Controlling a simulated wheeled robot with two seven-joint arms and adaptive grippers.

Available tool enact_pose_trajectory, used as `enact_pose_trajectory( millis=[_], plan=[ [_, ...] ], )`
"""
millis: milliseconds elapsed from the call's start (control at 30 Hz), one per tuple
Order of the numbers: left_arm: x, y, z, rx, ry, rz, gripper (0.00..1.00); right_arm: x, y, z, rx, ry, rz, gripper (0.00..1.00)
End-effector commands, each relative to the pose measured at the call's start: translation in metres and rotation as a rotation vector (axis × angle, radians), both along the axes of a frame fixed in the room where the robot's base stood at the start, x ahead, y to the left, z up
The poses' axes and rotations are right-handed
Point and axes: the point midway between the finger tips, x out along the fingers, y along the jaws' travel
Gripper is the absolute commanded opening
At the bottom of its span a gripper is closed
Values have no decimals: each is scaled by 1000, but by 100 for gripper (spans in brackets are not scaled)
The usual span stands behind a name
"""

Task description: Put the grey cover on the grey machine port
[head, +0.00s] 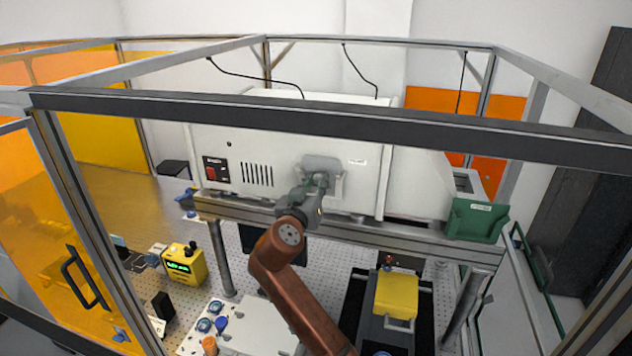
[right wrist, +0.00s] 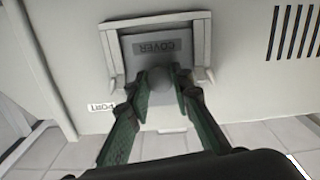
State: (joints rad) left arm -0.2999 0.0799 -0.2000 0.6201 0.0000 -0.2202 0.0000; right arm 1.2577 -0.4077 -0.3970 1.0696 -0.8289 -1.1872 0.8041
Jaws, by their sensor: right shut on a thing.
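The grey cover (head: 322,162) is at the front of the white machine in the head view. In the right wrist view the cover (right wrist: 160,47) shows its upside-down COVER label. My right gripper (right wrist: 162,84) has its green fingers closed on the round grey knob of the cover. It also shows in the head view (head: 318,184). The grey machine port (right wrist: 113,54) has a pale raised frame around the cover on several sides. The opening behind the cover is hidden. I cannot tell whether the cover touches the port. My left gripper is out of view.
A white PORT label (right wrist: 101,107) is beside the frame. The white machine (head: 260,140) has a red switch and vent slots left of the port. A metal rail (head: 400,235) runs below. A dark frame beam (head: 330,118) crosses in front. A green bin (head: 476,220) is at right.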

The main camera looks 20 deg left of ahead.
Motion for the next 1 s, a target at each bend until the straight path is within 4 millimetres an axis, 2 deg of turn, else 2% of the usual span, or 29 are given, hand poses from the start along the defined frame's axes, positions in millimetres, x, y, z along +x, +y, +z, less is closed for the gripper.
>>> enact_pose_trajectory(
  millis=[433, 467, 500, 767, 1000],
  plan=[
    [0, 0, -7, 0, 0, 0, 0, 0, 0, -8, 0, -1, 0, 0],
    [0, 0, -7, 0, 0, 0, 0, 0, 0, -8, 0, -1, 0, 21],
    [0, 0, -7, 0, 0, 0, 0, 0, 0, -8, 0, -1, 0, 24],
    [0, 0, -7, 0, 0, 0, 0, 0, 0, -7, 0, -1, 0, 41],
    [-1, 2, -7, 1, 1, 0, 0, 0, 0, -8, 0, 0, 0, 41]
  ],
)
